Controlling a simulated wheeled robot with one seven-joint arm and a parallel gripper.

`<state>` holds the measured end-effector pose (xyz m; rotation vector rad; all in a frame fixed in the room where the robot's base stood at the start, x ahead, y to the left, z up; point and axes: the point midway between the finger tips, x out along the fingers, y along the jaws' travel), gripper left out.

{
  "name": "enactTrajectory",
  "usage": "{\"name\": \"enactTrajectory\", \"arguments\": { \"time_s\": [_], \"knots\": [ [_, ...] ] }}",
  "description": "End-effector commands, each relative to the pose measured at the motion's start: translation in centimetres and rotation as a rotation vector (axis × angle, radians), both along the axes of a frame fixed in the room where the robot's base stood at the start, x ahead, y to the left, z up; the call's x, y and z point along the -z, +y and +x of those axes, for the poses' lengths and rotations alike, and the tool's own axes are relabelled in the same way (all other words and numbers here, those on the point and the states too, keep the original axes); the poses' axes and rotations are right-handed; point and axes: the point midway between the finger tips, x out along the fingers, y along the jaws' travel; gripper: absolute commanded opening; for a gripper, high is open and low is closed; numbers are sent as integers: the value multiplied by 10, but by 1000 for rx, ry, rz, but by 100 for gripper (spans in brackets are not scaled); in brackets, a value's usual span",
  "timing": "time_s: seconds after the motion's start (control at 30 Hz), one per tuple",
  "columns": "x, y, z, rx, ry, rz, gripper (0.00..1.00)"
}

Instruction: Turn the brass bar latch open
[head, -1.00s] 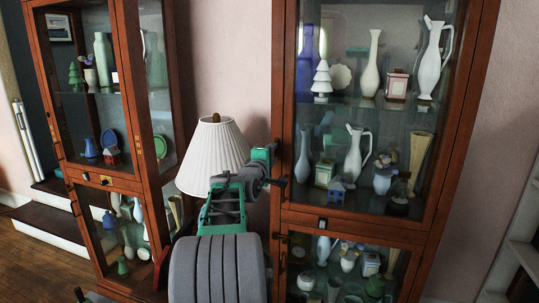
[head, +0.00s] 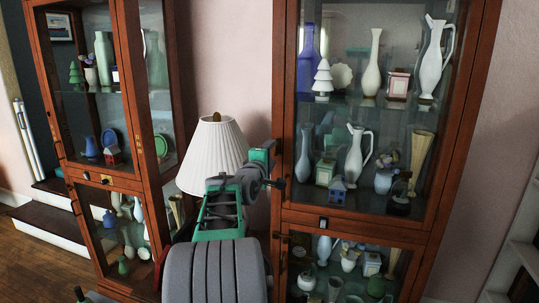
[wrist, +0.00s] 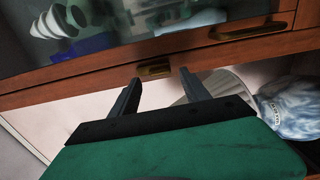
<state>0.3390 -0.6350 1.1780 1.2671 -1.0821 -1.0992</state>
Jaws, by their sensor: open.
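In the wrist view a small brass fitting (wrist: 153,70) sits on the wooden cabinet frame, just beyond the fingertips. It looks like the bar latch, but its turn is hard to read. A longer brass bar handle (wrist: 248,30) lies farther right on the same wood. My gripper (wrist: 160,75) is open and empty, its two dark fingers on either side of the small fitting's line; contact is not visible. In the head view my gripper (head: 275,183) is at the left edge of the right cabinet (head: 375,227); my arm partly hides that area.
A white pleated lamp (head: 213,153) stands behind my arm, between the right cabinet and the left cabinet (head: 127,90). Glass doors show vases and ornaments inside. A blue-white vase (wrist: 290,110) shows at the right of the wrist view. Wooden floor (head: 35,245) is clear at the left.

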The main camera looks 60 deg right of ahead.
Motion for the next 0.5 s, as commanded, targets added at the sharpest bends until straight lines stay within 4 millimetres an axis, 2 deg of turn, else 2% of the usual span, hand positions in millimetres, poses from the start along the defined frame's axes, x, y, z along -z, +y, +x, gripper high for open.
{"name": "enactTrajectory", "arguments": {
  "time_s": [0.1,0.23,0.33,0.5],
  "knots": [
    [1,27,-2,-4,0,-2,55],
    [0,50,-5,-3,0,-2,55],
    [0,58,-8,-1,0,-1,55],
    [-1,59,-8,0,0,-1,55]
  ]
}}
